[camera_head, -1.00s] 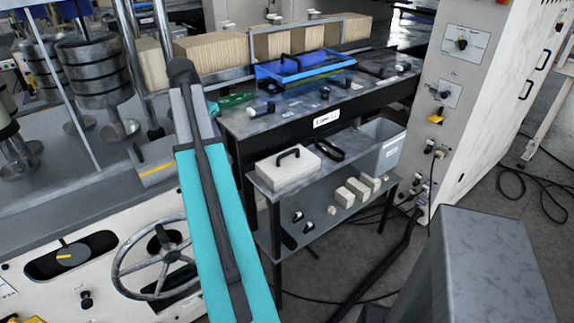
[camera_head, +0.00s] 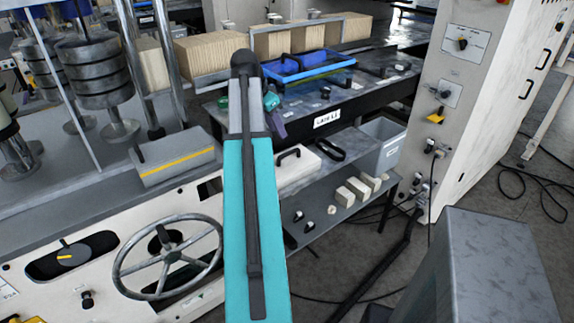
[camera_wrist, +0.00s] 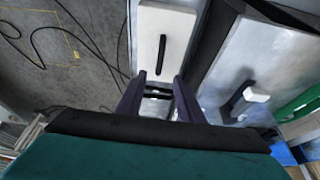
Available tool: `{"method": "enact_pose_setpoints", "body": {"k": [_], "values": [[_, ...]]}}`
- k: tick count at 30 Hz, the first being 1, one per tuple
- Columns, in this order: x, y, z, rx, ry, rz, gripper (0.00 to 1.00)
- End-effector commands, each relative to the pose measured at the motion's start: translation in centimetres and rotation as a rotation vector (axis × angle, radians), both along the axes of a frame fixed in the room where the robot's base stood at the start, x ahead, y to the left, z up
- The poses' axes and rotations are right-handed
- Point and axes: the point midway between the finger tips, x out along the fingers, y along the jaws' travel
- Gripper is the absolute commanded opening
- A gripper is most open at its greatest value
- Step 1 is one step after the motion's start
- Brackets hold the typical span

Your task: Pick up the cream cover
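The cream cover (camera_head: 297,170) is a flat pale slab with a black bar handle on top. It lies on the lower grey shelf, and my arm hides its left part in the head view. In the wrist view the cover (camera_wrist: 148,38) is at the top centre, with its handle running lengthwise. My gripper (camera_wrist: 160,85) is open and empty, its two dark purple fingers apart at the cover's near end in the picture. I cannot tell its height above the cover. In the head view one finger of my gripper (camera_head: 278,128) shows beside my arm, close to the table's front edge.
The black-fronted table (camera_head: 350,118) stands above and behind the shelf and carries a blue tray (camera_head: 310,72). A black loop (camera_head: 345,148), several cream blocks (camera_head: 355,188) and a grey bin (camera_head: 390,142) are right of the cover. A handwheel (camera_head: 170,258) is at the left.

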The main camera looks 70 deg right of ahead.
Motion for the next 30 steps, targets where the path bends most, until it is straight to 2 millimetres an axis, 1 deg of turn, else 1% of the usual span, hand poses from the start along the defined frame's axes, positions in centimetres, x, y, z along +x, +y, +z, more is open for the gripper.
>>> {"method": "enact_pose_setpoints", "body": {"k": [4, 8, 24, 30], "values": [[-0.1, -0.1, -0.5, 0.002, 0.001, 0.001, 0.34], [-0.3, -0.5, -1.5, 0.002, 0.001, 0.001, 0.34], [-1.4, -2.2, -6.6, 0.003, 0.000, 0.001, 0.34], [-1.6, -2.6, -7.8, 0.001, -0.001, 0.002, 0.34]]}}
